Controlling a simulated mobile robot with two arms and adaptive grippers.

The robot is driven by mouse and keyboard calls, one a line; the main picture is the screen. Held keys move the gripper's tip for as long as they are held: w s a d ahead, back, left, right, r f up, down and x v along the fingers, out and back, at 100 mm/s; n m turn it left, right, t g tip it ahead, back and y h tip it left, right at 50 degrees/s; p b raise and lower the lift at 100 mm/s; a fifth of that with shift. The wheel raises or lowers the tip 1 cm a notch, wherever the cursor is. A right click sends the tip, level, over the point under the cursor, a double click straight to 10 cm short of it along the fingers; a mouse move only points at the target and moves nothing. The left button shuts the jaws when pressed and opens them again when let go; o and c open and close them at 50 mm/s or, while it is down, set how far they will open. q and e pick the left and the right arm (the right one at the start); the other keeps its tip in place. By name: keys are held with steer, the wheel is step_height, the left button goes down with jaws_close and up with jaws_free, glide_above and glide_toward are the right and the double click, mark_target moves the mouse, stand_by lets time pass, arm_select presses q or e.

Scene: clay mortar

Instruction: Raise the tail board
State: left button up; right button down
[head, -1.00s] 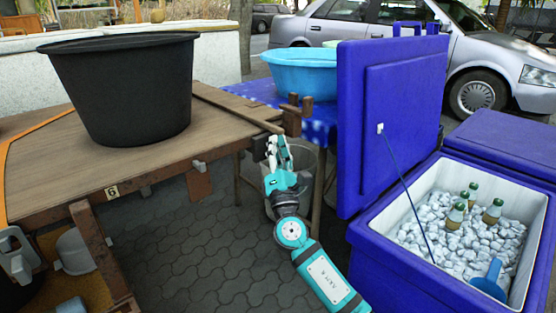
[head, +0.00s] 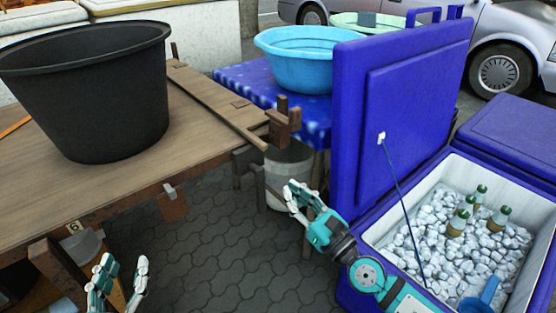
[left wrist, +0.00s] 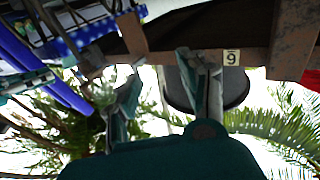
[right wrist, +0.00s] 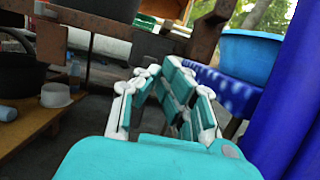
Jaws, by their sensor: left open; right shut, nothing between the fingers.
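The wooden cart bed (head: 95,185) carries a large black tub (head: 90,100). A narrow wooden board (head: 215,102) lies along its right end, about level with the bed; I take this as the tail board, though I cannot be sure. A wooden post (head: 284,122) stands at its near end. My left gripper (head: 117,282) is open and empty, low beside the cart's near edge. In the left wrist view it (left wrist: 155,85) is below the number tag (left wrist: 231,57), seen upside down. My right gripper (head: 294,194) is shut and empty, below and right of the post, apart from it.
A blue cooler (head: 400,110) with a raised lid, ice and bottles stands right, close to my right arm. A blue-covered table (head: 240,82) holds a light blue basin (head: 305,60). A white bucket (head: 288,175) stands behind my right gripper. Paved floor (head: 215,240) between the grippers is clear.

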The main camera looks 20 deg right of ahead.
steer(key=p+x, duration=0.2)
steer(key=x, duration=0.6)
steer(key=shift+w, duration=0.25)
arm_select(q)
steer(key=s+a+f+g+y, duration=0.1)
steer(key=s+f+g, duration=0.1)
steer(key=f, duration=0.3)
steer(key=s+a+f+g+y, duration=0.1)
steer(key=s+f+g, duration=0.1)
steer(key=f+g, duration=0.2)
steer(key=shift+s+a+f+g, duration=0.15)
steer(key=shift+a+f+g, duration=0.2)
steer(key=shift+f, duration=0.35)
